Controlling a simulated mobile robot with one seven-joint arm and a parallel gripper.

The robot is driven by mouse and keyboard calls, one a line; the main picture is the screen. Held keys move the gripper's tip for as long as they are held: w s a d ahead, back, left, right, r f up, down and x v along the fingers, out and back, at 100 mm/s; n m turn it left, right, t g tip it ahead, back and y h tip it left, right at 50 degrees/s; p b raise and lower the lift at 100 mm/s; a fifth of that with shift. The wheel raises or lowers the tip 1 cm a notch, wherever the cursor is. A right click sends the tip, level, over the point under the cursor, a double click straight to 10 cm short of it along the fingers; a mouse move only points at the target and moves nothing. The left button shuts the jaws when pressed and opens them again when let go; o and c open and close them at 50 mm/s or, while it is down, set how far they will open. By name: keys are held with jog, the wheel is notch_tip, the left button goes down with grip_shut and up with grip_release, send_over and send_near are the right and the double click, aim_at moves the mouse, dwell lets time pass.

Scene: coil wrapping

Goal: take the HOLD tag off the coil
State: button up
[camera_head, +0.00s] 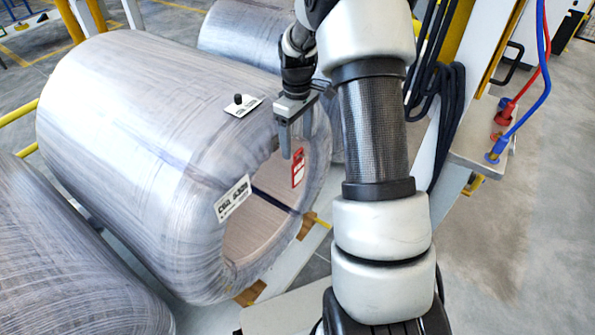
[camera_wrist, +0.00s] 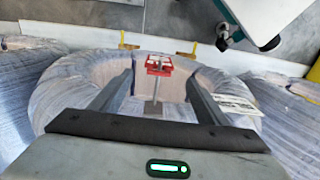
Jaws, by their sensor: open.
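The coil (camera_head: 150,130) is a large roll in clear wrap, lying on its side with its open bore facing front right. The HOLD tag (camera_head: 298,168) is a small red and white tag hanging at the upper right of the bore. In the wrist view the tag (camera_wrist: 159,66) appears ahead, between the fingers in the picture, above a pale strip. My gripper (camera_head: 286,140) is open and empty, pointing down by the coil's front rim, just left of and above the tag. In the wrist view my gripper (camera_wrist: 160,88) has its fingers wide apart. Contact with the tag does not show.
A white printed label (camera_head: 232,198) is on the coil's rim. A white card with a black knob (camera_head: 243,105) sits on top. Other wrapped coils lie at front left (camera_head: 70,265) and behind (camera_head: 240,35). A post with red and blue hoses (camera_head: 500,130) stands right.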

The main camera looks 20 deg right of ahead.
aim_at(298, 160)
notch_tip(298, 160, down, 10)
jog(key=shift+d+r+b, duration=0.15)
jog(key=shift+r+b, duration=0.1)
jog(key=shift+b, duration=0.6)
jog(key=c, duration=1.1)
jog(key=shift+r, duration=0.2)
